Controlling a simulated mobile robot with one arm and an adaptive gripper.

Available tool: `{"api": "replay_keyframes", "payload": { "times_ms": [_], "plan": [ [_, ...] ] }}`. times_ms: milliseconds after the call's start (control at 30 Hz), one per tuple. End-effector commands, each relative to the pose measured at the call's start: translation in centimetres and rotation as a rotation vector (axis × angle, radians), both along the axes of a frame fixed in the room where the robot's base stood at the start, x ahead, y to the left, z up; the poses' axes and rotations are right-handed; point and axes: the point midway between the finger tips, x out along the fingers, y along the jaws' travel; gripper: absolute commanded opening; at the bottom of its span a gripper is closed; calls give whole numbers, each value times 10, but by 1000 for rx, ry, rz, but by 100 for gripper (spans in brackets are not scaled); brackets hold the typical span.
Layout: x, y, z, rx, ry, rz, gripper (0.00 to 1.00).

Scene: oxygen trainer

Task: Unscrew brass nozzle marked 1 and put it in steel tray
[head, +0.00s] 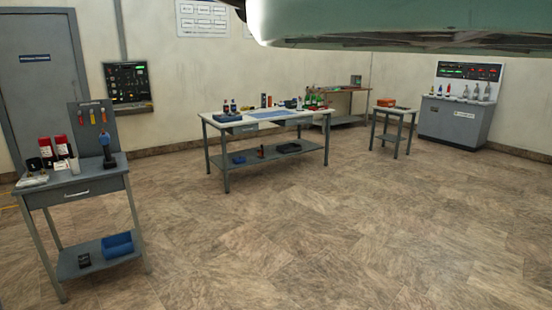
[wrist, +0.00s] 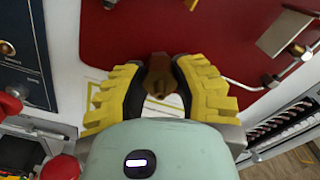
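In the wrist view, a brass nozzle (wrist: 158,76) stands out in front of a red panel, between the tips of my gripper (wrist: 158,88). The two yellow ridged fingers with dark inner pads lie close against its left and right sides, so the gripper looks shut on it. I cannot read a number on it. Whether its hidden end is still threaded in its seat cannot be told. I cannot make out the steel tray in either view. My gripper is not in the head view.
In the wrist view, a metal lever fitting (wrist: 285,32) and thin pipe are at right, a dark blue panel (wrist: 22,50) and red knobs (wrist: 60,168) at left. In the head view, a long workbench (head: 268,118), a tool cart (head: 75,185) and a grey cabinet (head: 455,122) surround open floor.

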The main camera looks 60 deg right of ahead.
Motion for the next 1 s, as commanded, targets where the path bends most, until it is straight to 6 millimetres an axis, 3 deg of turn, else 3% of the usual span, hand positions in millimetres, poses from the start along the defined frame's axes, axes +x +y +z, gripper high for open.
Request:
{"api": "replay_keyframes", "payload": {
  "times_ms": [367, 600, 900, 1000],
  "plan": [
    [0, 0, -1, -7, -15, 1, 0],
    [-1, 1, -2, -108, -263, 3, 0],
    [-1, 1, -1, -120, -288, 4, 0],
    [-1, 1, -4, -157, -382, 4, 0]
  ]
}}
